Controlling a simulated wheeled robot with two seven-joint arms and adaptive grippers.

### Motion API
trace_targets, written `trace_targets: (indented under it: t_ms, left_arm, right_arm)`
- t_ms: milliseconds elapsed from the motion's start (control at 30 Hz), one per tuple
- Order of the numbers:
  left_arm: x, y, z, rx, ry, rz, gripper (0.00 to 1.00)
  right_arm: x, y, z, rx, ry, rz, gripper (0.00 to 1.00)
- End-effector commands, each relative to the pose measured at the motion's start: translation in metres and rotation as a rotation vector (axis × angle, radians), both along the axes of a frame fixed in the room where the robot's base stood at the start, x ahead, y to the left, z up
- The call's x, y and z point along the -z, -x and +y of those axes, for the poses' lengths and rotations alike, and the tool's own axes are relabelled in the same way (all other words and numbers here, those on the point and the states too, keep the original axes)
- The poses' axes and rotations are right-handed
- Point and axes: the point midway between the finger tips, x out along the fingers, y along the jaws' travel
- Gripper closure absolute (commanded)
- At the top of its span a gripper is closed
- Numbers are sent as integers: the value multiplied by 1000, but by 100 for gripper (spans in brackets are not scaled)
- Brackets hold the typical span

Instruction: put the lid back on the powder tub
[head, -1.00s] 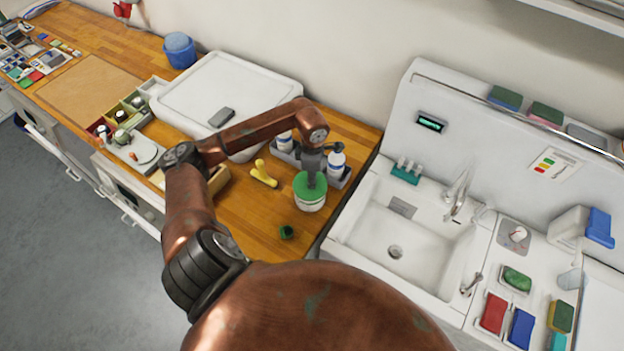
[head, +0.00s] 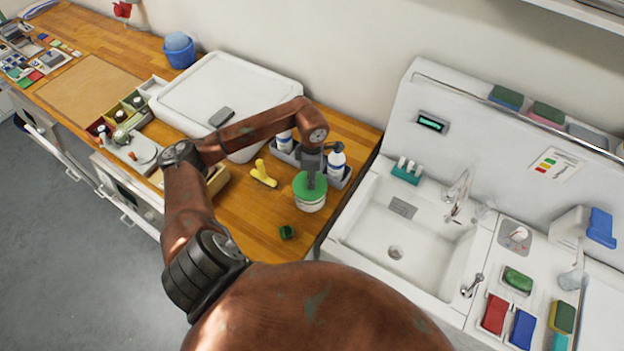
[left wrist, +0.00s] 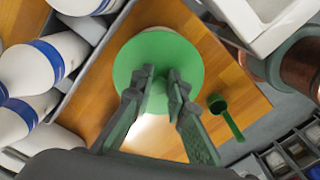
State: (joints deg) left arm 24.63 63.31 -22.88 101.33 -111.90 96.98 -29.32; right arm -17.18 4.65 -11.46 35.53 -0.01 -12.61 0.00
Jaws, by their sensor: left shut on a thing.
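The green lid (head: 309,186) is in my left gripper (head: 312,176). The gripper points down with its fingers shut on the middle of the lid's top. In the left wrist view the round lid (left wrist: 189,57) shows below the two fingertips (left wrist: 160,85). The white powder tub (head: 310,205) stands upright on the wooden counter, directly under the lid. Lid and tub look lined up, but I cannot tell whether the lid is seated or just above the rim. In the left wrist view the lid hides nearly all of the tub. My right gripper is not in view.
A green scoop (head: 287,232) lies in front of the tub, near the counter edge. A yellow tool (head: 263,174) lies to the left. White bottles (head: 336,162) stand in a grey tray (head: 345,181) close behind the tub. The sink (head: 395,225) is to the right.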

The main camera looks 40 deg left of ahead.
Motion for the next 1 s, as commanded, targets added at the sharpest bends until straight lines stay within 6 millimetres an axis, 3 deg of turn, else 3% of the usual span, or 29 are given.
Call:
trace_targets:
  t_ms: [1000]
  left_arm:
    - [3,0,0,0,0,0,100]
  right_arm:
    - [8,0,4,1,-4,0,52]
